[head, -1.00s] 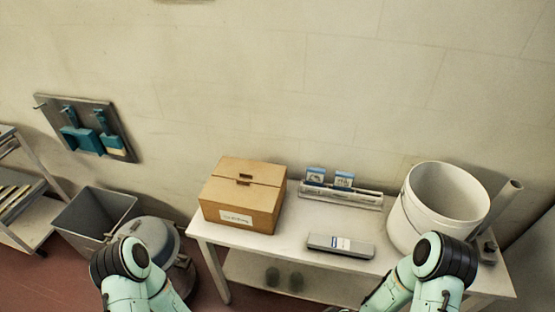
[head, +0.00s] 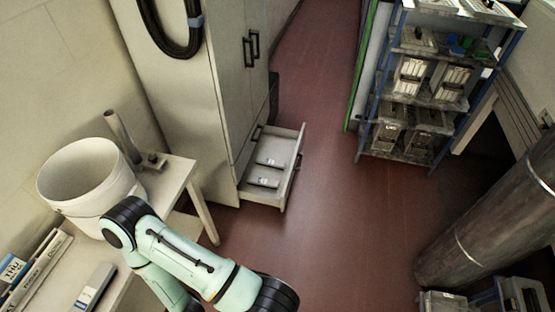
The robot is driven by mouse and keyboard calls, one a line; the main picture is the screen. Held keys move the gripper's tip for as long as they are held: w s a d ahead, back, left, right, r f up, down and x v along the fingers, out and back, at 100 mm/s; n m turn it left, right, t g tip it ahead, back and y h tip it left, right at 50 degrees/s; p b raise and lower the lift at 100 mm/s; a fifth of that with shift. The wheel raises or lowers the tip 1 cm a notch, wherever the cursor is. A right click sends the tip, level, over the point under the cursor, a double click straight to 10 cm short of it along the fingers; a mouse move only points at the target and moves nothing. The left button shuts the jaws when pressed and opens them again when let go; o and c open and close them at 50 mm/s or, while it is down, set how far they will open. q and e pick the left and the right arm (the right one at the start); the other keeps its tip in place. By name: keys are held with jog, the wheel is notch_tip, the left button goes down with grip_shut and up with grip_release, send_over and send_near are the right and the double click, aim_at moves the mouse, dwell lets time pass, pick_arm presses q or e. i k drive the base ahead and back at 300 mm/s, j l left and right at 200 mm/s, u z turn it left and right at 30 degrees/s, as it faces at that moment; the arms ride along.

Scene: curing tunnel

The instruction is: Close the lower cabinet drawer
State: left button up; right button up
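The lower cabinet drawer (head: 281,184) is pulled open at the foot of the tall light-grey cabinet (head: 190,70). Two small dark boxes with white labels (head: 265,181) lie inside it. The drawer has a dark handle on its front, facing the aisle. An arm of mine crosses the lower left of the head view, over the table and well short of the drawer. Neither gripper shows in the view.
A white table (head: 184,172) with a white bucket (head: 88,180) stands left of the cabinet. A blue-framed shelf rack (head: 362,135) stands across the aisle. A large dark pipe (head: 490,235) is at right. The red floor (head: 325,240) before the drawer is clear.

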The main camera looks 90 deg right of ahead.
aim_at(275, 143)
jog(key=k+z, duration=0.35)
jog(key=k, duration=0.25)
jog(key=z, duration=2.6)
jog(key=i+l+u, duration=0.1)
jog(key=u, duration=0.25)
jog(key=i+l+u, duration=0.2)
jog(key=u, duration=0.2)
jog(key=i+l+u, duration=0.15)
jog(key=i+l, duration=0.25)
jog(key=i+l+u, duration=0.2)
jog(key=l, duration=0.4)
jog(key=i+l, duration=0.7)
jog(key=l, duration=0.25)
jog(key=i+l, duration=0.1)
jog(key=i, duration=0.55)
